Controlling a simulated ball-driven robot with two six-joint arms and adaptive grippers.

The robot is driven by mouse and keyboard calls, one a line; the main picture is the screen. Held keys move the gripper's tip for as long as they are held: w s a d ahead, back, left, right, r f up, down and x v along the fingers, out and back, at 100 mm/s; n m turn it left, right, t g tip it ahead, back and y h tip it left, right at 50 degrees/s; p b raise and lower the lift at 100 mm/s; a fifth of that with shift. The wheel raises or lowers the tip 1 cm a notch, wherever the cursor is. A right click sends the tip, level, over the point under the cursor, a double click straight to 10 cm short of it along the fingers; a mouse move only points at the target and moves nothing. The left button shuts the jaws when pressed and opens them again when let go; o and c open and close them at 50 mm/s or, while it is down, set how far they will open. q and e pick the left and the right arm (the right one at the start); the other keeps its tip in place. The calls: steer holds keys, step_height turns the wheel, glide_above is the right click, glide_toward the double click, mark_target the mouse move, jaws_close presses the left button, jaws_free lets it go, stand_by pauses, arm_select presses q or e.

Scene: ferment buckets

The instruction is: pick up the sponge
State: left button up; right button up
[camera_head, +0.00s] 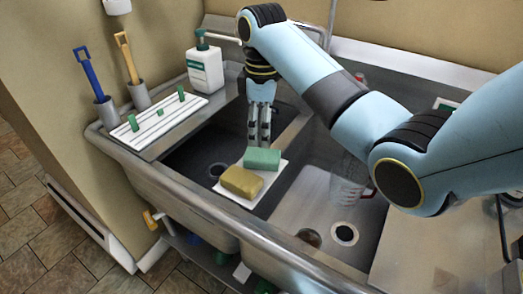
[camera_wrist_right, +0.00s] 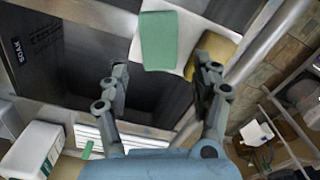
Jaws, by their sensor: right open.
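A green sponge (camera_head: 262,158) and a yellow-brown sponge (camera_head: 242,182) lie side by side on a small white board (camera_head: 272,181) at the divider between the sink basins. My right gripper (camera_head: 259,141) points down just behind the green sponge, over the left basin side. In the right wrist view, its open fingers (camera_wrist_right: 160,66) are spread and empty. The green sponge (camera_wrist_right: 158,40) shows beyond and between the fingertips there. The yellow-brown sponge (camera_wrist_right: 220,48) is partly hidden behind the right finger. My left gripper is not in view.
A soap bottle (camera_head: 206,69) stands at the back rim. A white ribbed drainboard (camera_head: 155,122) and brushes in holders, one with a blue handle (camera_head: 90,75), are at left. A clear measuring jug (camera_head: 347,186) stands in the right basin. The left basin (camera_head: 190,160) looks empty.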

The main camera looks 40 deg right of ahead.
mark_target(262, 155)
step_height(262, 155, down, 2)
steer(key=shift+s+a+f, duration=0.1)
steer(key=shift+s+f, duration=0.05)
steer(key=shift+f, duration=0.45)
step_height(262, 155, down, 4)
steer(key=shift+f+p, duration=0.25)
steer(key=shift+p, duration=0.1)
steer(key=shift+f, duration=0.3)
steer(key=shift+c, duration=0.5)
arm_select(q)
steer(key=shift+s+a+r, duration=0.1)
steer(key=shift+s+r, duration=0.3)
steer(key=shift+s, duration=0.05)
arm_select(e)
steer(key=c, duration=0.6)
